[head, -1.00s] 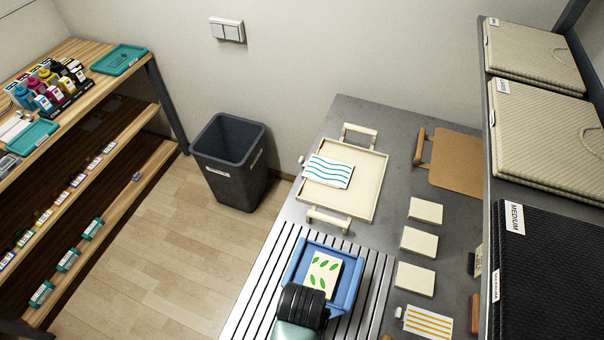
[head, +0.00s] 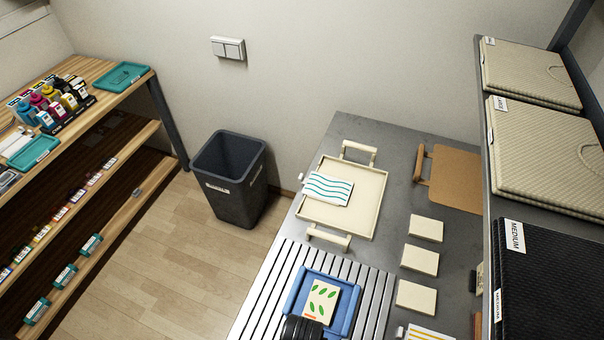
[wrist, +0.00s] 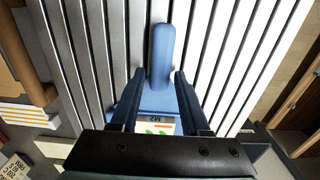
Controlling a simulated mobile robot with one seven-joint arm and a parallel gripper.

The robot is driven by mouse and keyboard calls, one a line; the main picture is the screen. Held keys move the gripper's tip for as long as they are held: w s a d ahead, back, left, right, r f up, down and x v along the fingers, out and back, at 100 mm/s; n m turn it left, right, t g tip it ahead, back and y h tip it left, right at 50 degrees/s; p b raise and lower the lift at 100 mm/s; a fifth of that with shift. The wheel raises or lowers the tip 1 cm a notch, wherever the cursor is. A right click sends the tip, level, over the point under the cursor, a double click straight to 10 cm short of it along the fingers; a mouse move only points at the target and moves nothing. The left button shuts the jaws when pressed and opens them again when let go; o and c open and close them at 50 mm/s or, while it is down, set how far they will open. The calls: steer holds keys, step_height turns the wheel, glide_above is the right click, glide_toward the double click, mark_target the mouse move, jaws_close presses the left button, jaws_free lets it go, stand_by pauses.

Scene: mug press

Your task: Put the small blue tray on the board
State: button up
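The small blue tray (head: 292,305) sits on the slatted metal rack at the bottom of the head view. A cream tile with green leaves (head: 321,298) lies in it. My gripper (wrist: 160,75) is open. In the wrist view its two dark fingers stand on either side of the near end of the tray's blue handle (wrist: 161,50), with a small gap showing; I cannot tell if they touch it. In the head view only the dark top of my gripper shows, at the bottom edge over the tray's near end. A brown board with a handle (head: 458,182) lies at the back right of the table.
A cream tray (head: 370,210) with a wavy-striped tile stands behind the rack. Several cream tiles (head: 425,228) lie in a column between rack and shelf. A shelf with boxes (head: 545,165) borders the right. A dark bin (head: 230,180) stands on the floor left.

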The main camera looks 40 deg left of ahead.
steer(key=shift+o, duration=0.8)
